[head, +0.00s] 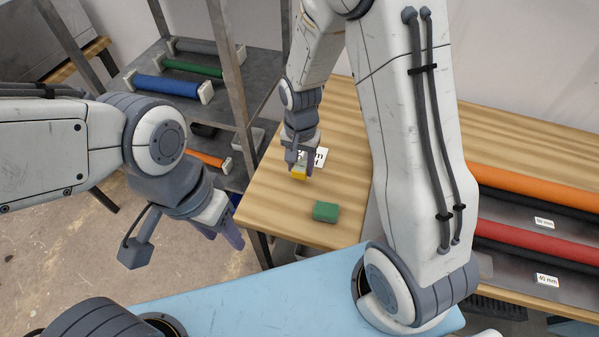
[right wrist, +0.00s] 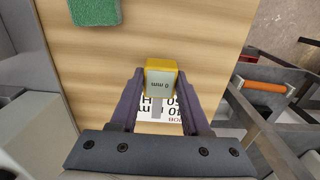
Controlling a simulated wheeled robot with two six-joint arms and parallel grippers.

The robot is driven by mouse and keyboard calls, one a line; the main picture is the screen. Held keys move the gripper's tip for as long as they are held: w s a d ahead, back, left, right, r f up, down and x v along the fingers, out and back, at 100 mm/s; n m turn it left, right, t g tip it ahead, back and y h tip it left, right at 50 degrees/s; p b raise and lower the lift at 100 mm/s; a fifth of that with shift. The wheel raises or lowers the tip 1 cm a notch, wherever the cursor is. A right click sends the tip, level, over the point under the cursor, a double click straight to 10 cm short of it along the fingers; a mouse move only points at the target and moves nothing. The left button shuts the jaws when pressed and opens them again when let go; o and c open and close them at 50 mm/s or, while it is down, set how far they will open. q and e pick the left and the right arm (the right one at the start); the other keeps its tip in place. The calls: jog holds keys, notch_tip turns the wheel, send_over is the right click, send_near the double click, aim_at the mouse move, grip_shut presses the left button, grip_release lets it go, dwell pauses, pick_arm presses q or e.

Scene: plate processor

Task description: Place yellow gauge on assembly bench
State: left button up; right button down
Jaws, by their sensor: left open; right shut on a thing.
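The yellow gauge (head: 299,173) is a small yellow block with a pale label on one face. My right gripper (head: 301,158) is shut on it, over the left part of the wooden assembly bench (head: 345,110). In the right wrist view the yellow gauge (right wrist: 161,66) sits between the fingertips of my right gripper (right wrist: 160,85), its label facing the camera. I cannot tell whether it touches the bench top. My left gripper (head: 222,225) is open and empty, left of the bench and over the floor.
A green block (head: 326,211) lies on the bench near its front edge. A white printed card (head: 315,157) lies behind the yellow gauge. A metal rack (head: 215,95) with coloured rollers stands at left. Orange and red rollers (head: 535,190) lie in trays at right.

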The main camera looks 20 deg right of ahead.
aim_at(300, 176)
jog(key=shift+a+f, duration=0.1)
jog(key=shift+f, duration=1.95)
jog(key=shift+f, duration=0.1)
jog(key=shift+c, duration=1.8)
grip_release()
notch_tip(300, 176, up, 12)
jog(key=shift+f, duration=0.1)
jog(key=s+a+r+n, duration=0.2)
jog(key=s+a+n, duration=0.1)
jog(key=s, duration=0.3)
jog(key=s+a+r+n, duration=0.2)
jog(key=s+r+n, duration=0.1)
jog(key=s+n, duration=0.3)
jog(key=s+a+r+n+y, duration=0.1)
jog(key=s+a+r+n, duration=0.1)
jog(key=s+n, duration=0.3)
jog(key=s+a, duration=0.1)
jog(key=s, duration=0.2)
jog(key=shift+s+a+r, duration=0.15)
jog(key=shift+a+r, duration=0.15)
jog(key=shift+a, duration=0.05)
